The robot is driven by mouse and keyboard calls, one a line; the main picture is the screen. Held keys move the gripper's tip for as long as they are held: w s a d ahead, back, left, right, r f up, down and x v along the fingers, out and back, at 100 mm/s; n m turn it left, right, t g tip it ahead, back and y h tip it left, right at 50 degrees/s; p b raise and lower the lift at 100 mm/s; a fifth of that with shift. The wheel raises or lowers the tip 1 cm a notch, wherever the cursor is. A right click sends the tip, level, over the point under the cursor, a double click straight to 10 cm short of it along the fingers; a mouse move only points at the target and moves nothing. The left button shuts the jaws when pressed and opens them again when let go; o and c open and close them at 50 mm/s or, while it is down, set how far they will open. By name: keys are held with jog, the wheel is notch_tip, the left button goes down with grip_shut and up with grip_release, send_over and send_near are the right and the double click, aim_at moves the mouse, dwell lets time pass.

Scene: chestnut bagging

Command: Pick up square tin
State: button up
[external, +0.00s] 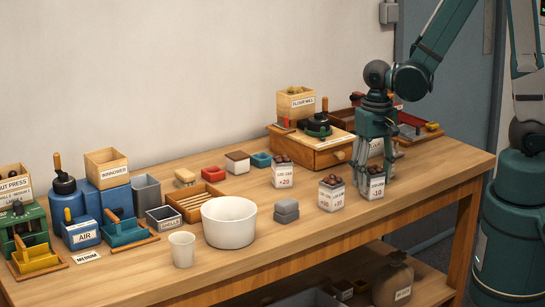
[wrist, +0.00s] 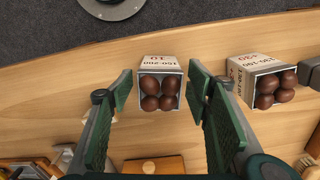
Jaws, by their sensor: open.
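A square tin (external: 375,190) with brown chestnuts in its open top stands on the wooden table near its front edge, under my gripper (external: 376,162). In the wrist view this tin (wrist: 160,66) sits between the spread fingers of my gripper (wrist: 160,90), with a gap on each side. The fingers are open and hold nothing. A second square tin of chestnuts (external: 331,197) stands to the left in the external view and at the right in the wrist view (wrist: 258,72). A third square tin (external: 282,175) stands farther back left, marked +20.
A white bowl (external: 229,225), a white cup (external: 181,250) and grey stacked blocks (external: 286,211) stand left of the tins. A wooden drawer box (external: 310,153) is behind them. The bare table right of the tin (external: 440,163) is clear.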

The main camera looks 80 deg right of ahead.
aim_at(373, 174)
jog(key=shift+c, duration=0.6)
jog(key=c, duration=0.9)
jog(key=shift+r, duration=0.15)
jog(key=shift+r+p, duration=0.9)
jog(key=shift+r, duration=3.95)
